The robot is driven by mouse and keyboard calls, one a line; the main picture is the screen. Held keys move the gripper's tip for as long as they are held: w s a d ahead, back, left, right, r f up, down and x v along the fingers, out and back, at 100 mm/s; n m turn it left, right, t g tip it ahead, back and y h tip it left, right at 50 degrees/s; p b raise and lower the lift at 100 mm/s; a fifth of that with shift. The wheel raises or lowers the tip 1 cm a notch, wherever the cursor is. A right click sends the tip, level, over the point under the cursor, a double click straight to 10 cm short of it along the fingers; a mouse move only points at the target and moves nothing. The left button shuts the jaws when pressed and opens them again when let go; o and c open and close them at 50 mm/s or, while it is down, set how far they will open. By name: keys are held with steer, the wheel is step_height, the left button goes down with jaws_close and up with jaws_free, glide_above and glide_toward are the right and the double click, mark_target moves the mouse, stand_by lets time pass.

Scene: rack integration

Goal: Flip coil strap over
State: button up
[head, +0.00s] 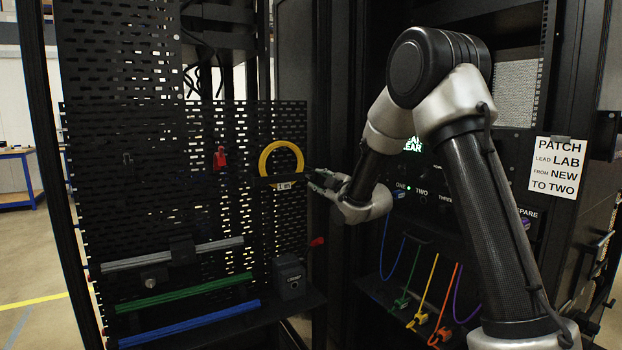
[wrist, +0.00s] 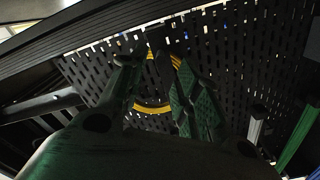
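A yellow cable coil (head: 281,144) hangs on the black perforated panel. A dark strap (head: 268,180) crosses its lower part, beside a small tag reading "1 m" (head: 284,186). My gripper (head: 313,178) is just right of the coil's lower edge in the head view. In the wrist view my gripper (wrist: 157,66) has its two fingers apart. The yellow coil (wrist: 152,108) shows between and behind the fingers, partly hidden by them. A dark pointed piece stands between the fingertips; I cannot tell whether it is the strap or whether a finger touches it.
The perforated panel (head: 110,210) carries a red clip (head: 219,158) left of the coil. Grey, green and blue bars (head: 190,325) and a dark box (head: 290,278) sit below. Right of it, coloured cables (head: 425,292) hang under a patch panel beside a paper sign (head: 558,167).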

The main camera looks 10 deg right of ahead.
mark_target(312, 178)
steer(key=x, duration=0.7)
steer(key=shift+f, duration=0.1)
steer(key=shift+s, duration=0.1)
jaws_close()
